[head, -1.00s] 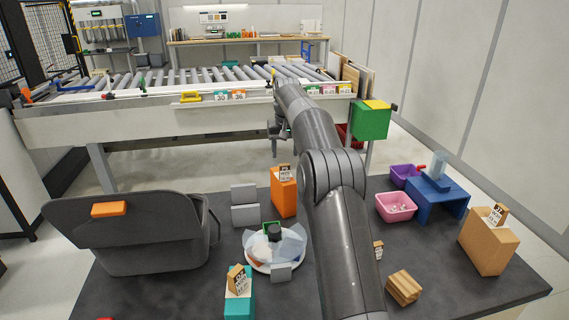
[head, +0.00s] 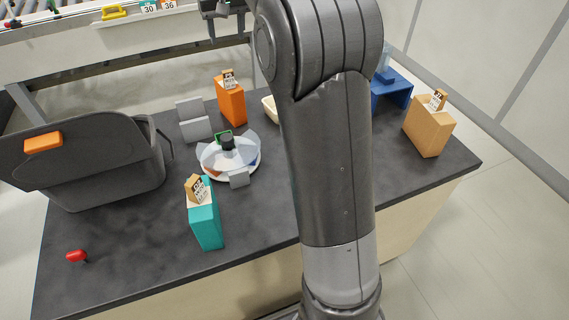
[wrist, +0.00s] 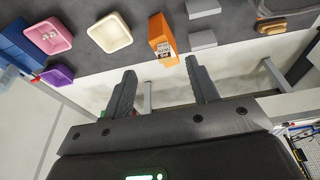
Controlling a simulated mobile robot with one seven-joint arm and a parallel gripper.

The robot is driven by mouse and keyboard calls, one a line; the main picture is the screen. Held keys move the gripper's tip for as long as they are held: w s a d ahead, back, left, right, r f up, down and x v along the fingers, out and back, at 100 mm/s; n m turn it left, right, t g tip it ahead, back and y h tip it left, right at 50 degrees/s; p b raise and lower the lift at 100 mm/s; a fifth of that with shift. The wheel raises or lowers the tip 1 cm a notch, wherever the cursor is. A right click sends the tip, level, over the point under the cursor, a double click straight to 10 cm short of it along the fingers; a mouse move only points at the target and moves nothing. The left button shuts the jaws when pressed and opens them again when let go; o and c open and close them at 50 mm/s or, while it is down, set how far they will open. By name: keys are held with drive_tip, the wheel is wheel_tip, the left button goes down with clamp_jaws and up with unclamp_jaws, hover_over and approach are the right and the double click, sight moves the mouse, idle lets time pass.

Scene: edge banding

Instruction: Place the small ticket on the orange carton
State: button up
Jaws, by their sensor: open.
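The orange carton (head: 232,105) stands upright at the back of the dark table. A ticket (head: 229,80) with dark print shows at its top. In the wrist view the orange carton (wrist: 159,27) is beyond the fingers, with the ticket (wrist: 167,54) on its near end. Other tickets show on the teal carton (head: 205,228) and the tan carton (head: 428,132). No loose ticket shows now; my arm covers part of the table. My gripper (wrist: 162,88) is open and empty, apart from the carton. In the head view it is mostly cut off at the top edge.
A grey bin (head: 85,170) with an orange block stands at left. A round white dish (head: 228,170) and grey blocks (head: 195,130) are near the orange carton. A cream tray (wrist: 110,33) and pink tray (wrist: 48,35) lie beside it. The front left tabletop is mostly clear.

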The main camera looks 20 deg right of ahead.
drive_tip(key=s+t, duration=0.1)
drive_tip(key=s, duration=2.1)
drive_tip(key=s+f, duration=0.5)
drive_tip(key=s, duration=0.3)
drive_tip(key=s+f+t, duration=0.1)
drive_tip(key=s+f, duration=0.4)
drive_tip(key=s, duration=0.3)
drive_tip(key=shift+s+a+t, duration=0.2)
drive_tip(key=shift+s+t, duration=0.1)
